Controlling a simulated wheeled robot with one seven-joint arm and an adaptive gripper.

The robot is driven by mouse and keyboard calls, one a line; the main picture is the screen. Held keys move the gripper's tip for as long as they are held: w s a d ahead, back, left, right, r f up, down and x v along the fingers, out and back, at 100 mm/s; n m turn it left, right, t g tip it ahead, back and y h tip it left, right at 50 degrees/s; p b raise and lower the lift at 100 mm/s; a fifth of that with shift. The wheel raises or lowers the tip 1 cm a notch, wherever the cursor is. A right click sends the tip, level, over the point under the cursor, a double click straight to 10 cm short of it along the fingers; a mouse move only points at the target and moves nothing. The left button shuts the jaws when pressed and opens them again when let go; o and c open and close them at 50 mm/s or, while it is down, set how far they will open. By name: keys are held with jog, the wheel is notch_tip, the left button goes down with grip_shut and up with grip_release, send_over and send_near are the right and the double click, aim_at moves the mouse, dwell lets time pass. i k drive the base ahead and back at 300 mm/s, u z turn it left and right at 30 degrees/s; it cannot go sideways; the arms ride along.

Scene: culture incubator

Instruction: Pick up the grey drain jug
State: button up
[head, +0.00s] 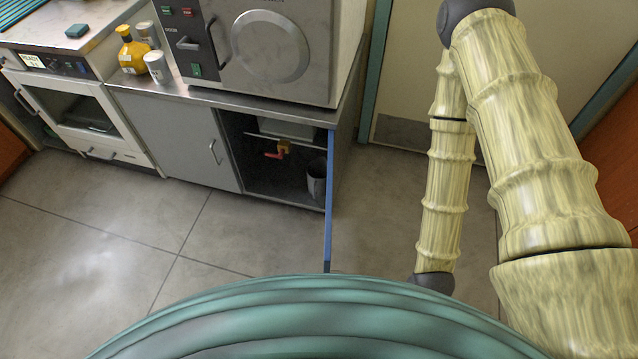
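The grey drain jug (316,181) stands upright inside the open cupboard under the steel counter, at the right side of its floor. Its right part is close to the open blue-edged door, and I cannot tell whether it touches the cupboard wall. A brass and red valve (282,150) sits above and to the left of the jug. My arm comes down at the right of the view, well apart from the jug. My gripper is not in view.
The cupboard door (328,200) stands open toward me, right of the jug. A steel incubator (265,45) sits on the counter (180,92). A yellow bottle (132,52) and cans stand left of it. The floor (220,235) before the cupboard is clear.

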aim_at(316, 169)
jog(key=k, duration=0.5)
jog(key=u, duration=2.15)
jog(key=i, duration=2.05)
jog(key=z, duration=2.2)
